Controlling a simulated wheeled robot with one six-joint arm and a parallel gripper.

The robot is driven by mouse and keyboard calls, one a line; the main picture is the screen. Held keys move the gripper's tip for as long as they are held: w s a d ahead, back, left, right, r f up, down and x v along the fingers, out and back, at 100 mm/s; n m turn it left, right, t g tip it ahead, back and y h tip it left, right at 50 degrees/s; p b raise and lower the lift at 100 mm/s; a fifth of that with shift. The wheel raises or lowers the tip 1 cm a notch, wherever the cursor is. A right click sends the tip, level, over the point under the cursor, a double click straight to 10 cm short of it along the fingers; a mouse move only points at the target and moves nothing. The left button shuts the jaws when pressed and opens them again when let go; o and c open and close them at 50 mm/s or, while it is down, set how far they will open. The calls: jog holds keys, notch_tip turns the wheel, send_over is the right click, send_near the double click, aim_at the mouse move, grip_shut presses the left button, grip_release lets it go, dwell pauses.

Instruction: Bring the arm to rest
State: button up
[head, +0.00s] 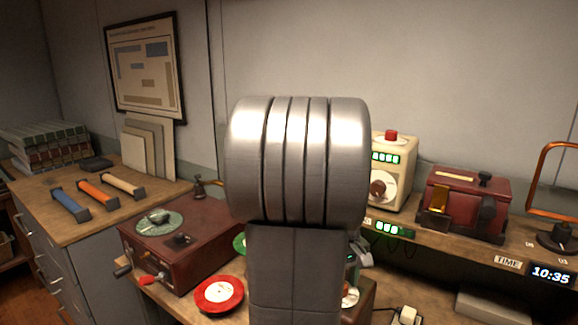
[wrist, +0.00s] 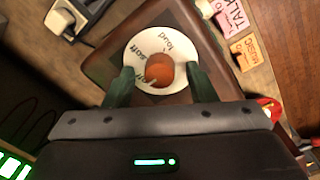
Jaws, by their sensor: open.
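My arm (head: 297,165) stands large and grey in the middle of the head view and hides much of the bench behind it. My gripper (wrist: 159,70) shows in the wrist view with its two dark green fingers apart. Past the fingertips, a white round dial (wrist: 146,45) with lettering and an orange knob (wrist: 159,69) sits on a brown wooden box (wrist: 103,62). The knob appears between the fingers in the picture; I cannot tell how near they are. The gripper is mostly hidden behind the arm in the head view.
A dark red record player (head: 205,250) and a red disc (head: 219,293) are left of my arm. A cream device (head: 398,165), a red box (head: 465,200) and a clock (head: 551,275) are at right. A counter with coloured handles (head: 97,193) stands far left.

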jog(key=shift+r, duration=0.1)
notch_tip(320, 180, up, 13)
notch_tip(320, 180, down, 14)
jog(key=shift+r, duration=0.25)
jog(key=shift+w+m, duration=0.1)
jog(key=shift+m, duration=0.4)
jog(key=shift+r+m, duration=0.1)
jog(key=shift+m, duration=0.7)
jog(key=m+b, duration=0.1)
jog(key=m, duration=0.3)
jog(key=shift+m, duration=0.3)
jog(key=m, duration=0.4)
jog(key=shift+g+b, duration=0.3)
jog(key=shift+b, duration=0.05)
jog(key=m, duration=0.3)
jog(key=shift+r, duration=0.1)
jog(key=shift+a+r, duration=0.1)
jog(key=shift+r, duration=2.1)
